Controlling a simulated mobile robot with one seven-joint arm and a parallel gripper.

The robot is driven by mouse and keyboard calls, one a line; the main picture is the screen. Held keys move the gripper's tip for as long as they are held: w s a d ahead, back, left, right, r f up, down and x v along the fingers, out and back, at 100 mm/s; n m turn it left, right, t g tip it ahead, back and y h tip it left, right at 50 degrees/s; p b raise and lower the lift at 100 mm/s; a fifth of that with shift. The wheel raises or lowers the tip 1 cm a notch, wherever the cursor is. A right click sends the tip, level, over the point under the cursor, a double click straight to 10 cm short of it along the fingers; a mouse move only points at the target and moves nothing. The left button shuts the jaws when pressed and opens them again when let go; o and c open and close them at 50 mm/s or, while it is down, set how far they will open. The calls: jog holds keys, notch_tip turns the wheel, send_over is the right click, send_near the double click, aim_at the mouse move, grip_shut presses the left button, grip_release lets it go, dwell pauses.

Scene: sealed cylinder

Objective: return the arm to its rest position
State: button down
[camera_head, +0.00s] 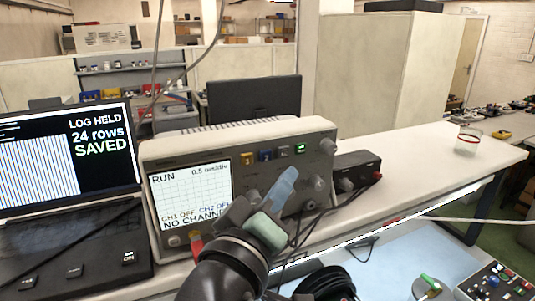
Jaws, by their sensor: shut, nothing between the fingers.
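My gripper (285,182) is in front of the oscilloscope (245,148), with its pale blue fingertips pointing up and slightly right across the knob area. The fingers look closed together and hold nothing. My dark wrist comes up from the bottom edge. The gripper overlaps the lower right of the screen and part of the front panel. I cannot tell whether it touches the panel.
A laptop (68,150) at left reads LOG HELD, 24 rows SAVED. A black box (358,170) stands right of the oscilloscope. A clear container with a red band (467,141) stands on the white bench (425,160). A button panel (500,280) and coiled black cable (325,284) lie lower down.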

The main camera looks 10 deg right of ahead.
jog(key=shift+s+d, duration=0.15)
jog(key=shift+s, duration=0.65)
jog(key=s+a+r+m+t+y+b, duration=0.1)
jog(key=s+a+r+t+y+b, duration=0.2)
jog(key=r, duration=0.5)
jog(key=s+a+r+m+t+y+b, duration=0.1)
jog(key=s+a+r+t+y+b, duration=0.2)
jog(key=s+a+r+t+y, duration=0.3)
notch_tip(320, 180, up, 3)
jog(key=a+t+y, duration=0.1)
jog(key=a+t, duration=0.1)
jog(key=t, duration=0.1)
jog(key=shift+s+m+y, duration=0.3)
jog(key=shift+m+y, duration=0.1)
jog(key=shift+f+b, duration=0.2)
jog(key=shift+b, duration=0.1)
